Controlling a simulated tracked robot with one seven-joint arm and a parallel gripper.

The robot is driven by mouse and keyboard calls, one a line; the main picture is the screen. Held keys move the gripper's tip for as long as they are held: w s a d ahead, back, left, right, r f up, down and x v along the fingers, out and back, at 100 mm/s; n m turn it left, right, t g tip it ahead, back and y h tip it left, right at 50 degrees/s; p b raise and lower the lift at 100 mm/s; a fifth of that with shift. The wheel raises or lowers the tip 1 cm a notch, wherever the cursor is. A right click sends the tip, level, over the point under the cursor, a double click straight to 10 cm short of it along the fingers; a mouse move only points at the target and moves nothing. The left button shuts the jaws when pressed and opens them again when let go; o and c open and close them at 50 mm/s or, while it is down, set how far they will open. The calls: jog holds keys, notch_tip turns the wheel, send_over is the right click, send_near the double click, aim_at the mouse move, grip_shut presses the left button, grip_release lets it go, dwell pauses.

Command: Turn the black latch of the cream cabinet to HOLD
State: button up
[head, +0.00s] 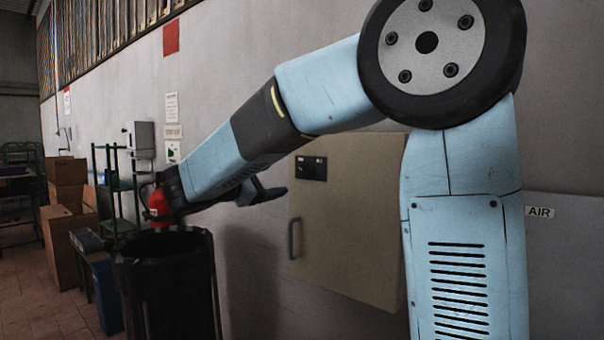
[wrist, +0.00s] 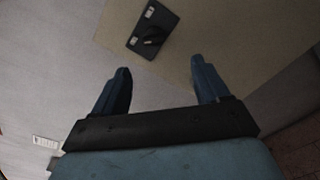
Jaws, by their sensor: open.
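The cream cabinet (head: 350,230) hangs on the grey wall, its door shut, with a handle at its lower left. The black latch (head: 311,168) sits on a dark plate near the upper left of the door. In the wrist view the latch (wrist: 153,37) is a dark knob on a black plate with two small white labels, too small to read. My gripper (wrist: 158,72) is open and empty, with the latch ahead of its fingertips and apart from them. In the head view my gripper (head: 270,191) is seen side-on, left of the cabinet and slightly below the latch.
A black bin (head: 165,300) stands below my forearm, with a red extinguisher (head: 158,203) behind it. A green rack (head: 112,185) and brown boxes (head: 66,185) stand along the wall at left. An AIR sign (head: 540,212) is on the wall at right. The space before the cabinet door looks clear.

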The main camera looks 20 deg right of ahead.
aim_at(304, 171)
jog(key=shift+t, duration=0.3)
jog(key=x, duration=1.3)
jog(key=shift+w+r, duration=0.25)
jog(key=shift+w, duration=0.2)
jog(key=shift+c, duration=0.4)
jog(key=shift+a, duration=0.1)
jog(key=c, duration=0.9)
jog(key=shift+d, duration=0.2)
jog(key=shift+c, duration=0.4)
jog(key=shift+a, duration=0.1)
